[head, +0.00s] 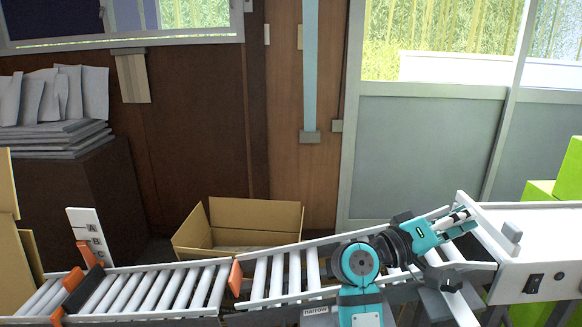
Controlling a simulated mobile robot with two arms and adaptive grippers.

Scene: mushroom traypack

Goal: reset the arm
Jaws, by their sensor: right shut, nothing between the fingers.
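My right arm rises from the bottom of the head view in teal and dark grey, bent toward the right. Its gripper (468,226) points right, over the right end of the roller conveyor (290,243) and near the white machine. The fingers are shut with nothing held. They are small in the picture, so whether they touch the conveyor's edge cannot be told. My left gripper is not in view.
An open cardboard box (190,236) stands behind the conveyor. A white machine (535,228) with switches is at the right, near green crates (568,185). Grey sheets (50,139) are stacked on a dark cabinet at left. The visible rollers are clear.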

